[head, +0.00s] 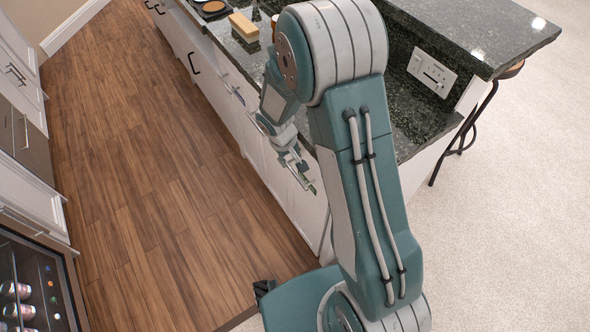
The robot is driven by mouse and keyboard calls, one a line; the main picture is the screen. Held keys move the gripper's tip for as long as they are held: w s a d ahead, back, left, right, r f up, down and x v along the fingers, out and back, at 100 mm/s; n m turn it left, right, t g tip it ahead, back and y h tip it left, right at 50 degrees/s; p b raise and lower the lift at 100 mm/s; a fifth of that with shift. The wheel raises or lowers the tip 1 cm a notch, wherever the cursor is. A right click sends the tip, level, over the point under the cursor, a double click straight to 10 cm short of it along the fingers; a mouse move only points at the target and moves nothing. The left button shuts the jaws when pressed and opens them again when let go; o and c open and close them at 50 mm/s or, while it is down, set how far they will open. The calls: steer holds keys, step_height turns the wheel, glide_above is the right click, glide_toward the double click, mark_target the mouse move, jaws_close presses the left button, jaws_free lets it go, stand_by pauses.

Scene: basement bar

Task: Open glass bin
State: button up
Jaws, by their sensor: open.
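My gripper (302,172) is small in the picture and open, with nothing seen between its fingers. It is in front of the white cabinet fronts (250,128) under the dark green stone counter, near the end of the row. I cannot tell whether it touches a front or a handle. No front is clearly marked as the glass bin, so I cannot tell which one it is. My own arm hides part of the counter and the cabinets behind it.
The wooden floor (140,190) to the left is clear. A fridge with cans (30,290) stands at the lower left. A yellow sponge-like block (243,26) lies on the counter. A stool (468,125) stands at the right on pale carpet.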

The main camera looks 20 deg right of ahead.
mark_target(293, 173)
steer(key=f, duration=0.5)
steer(key=d+f, duration=0.1)
steer(key=f, duration=0.2)
steer(key=shift+w, duration=0.2)
steer(key=shift+d+f, duration=0.1)
steer(key=shift+f, duration=0.1)
steer(key=shift+a, duration=0.2)
jaws_close()
